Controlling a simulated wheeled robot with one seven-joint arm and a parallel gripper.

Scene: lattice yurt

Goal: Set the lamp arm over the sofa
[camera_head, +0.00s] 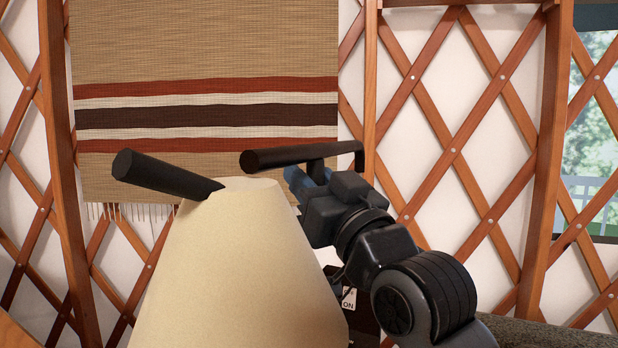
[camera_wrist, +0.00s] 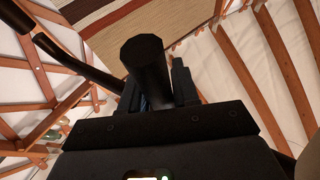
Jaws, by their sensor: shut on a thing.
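A large cream lampshade (camera_head: 235,270) stands close in the head view. A dark rod (camera_head: 165,175) sticks out to the left from behind its top. A black bar (camera_head: 290,157), apparently part of the lamp arm, lies nearly level to the right of the shade's top. My gripper (camera_head: 308,178) is at the bar, its jaws partly hidden by the shade and bar. In the wrist view a black cylinder (camera_wrist: 145,70) stands between the jaws, and my gripper (camera_wrist: 163,92) is shut on it. How the rod and bar join is hidden.
A dark grey textured edge (camera_head: 545,335) at the lower right may be the sofa. A striped woven hanging (camera_head: 205,60) covers the lattice wall behind. A small "ON" label (camera_head: 348,299) shows between shade and arm. A window (camera_head: 595,140) is at far right.

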